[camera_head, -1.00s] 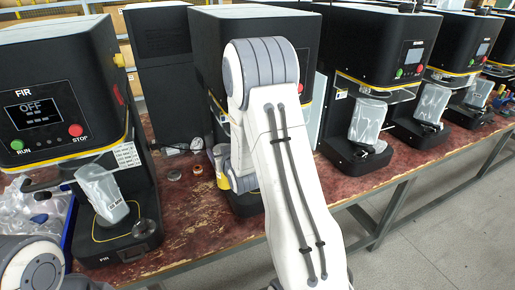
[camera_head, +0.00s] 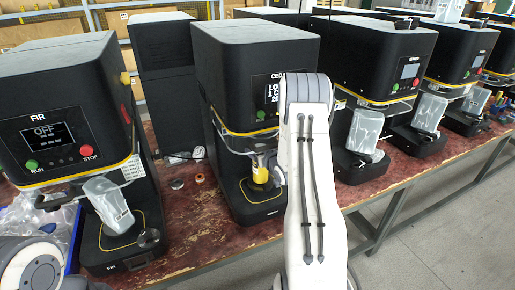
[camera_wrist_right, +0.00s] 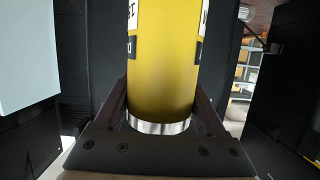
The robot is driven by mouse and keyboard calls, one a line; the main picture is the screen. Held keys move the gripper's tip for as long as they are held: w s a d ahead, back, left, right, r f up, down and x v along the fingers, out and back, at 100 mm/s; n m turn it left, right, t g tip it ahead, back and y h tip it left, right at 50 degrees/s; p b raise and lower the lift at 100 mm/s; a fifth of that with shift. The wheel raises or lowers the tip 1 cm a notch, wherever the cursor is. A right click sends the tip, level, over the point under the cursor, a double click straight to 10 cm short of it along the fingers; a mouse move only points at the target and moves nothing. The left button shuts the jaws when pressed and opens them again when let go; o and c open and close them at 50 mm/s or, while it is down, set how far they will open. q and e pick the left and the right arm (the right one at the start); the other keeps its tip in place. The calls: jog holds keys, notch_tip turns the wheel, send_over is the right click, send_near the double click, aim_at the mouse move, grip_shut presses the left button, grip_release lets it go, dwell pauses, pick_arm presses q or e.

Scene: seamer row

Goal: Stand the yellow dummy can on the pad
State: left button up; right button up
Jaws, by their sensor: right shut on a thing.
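The yellow can (camera_head: 260,174) is upright inside the open front of the middle machine, above its black base. In the right wrist view the yellow can (camera_wrist_right: 163,60) fills the middle, with black-and-white markings and a silver band at its near end. My right gripper (camera_wrist_right: 162,112) is shut on it, one dark finger on each side. In the head view my arm partly covers the machine's right side. The round black pad (camera_head: 262,191) shows just under the can. I cannot tell whether the can touches it. My left gripper is not in view.
The machine marked FIR (camera_head: 60,120) stands at left, with a clear bag (camera_head: 108,203) at its front. More machines with bagged fronts line the bench to the right. Small round parts (camera_head: 177,184) lie on the red bench top (camera_head: 195,215) between the left two machines.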

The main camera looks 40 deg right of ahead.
jog(key=shift+f, duration=0.2)
jog(key=o, duration=1.5)
jog(key=shift+r, duration=0.1)
jog(key=shift+o, duration=0.2)
jog(key=b+v, duration=0.2)
jog(key=v, duration=1)
jog(key=shift+b, duration=0.4)
jog(key=shift+r, duration=0.1)
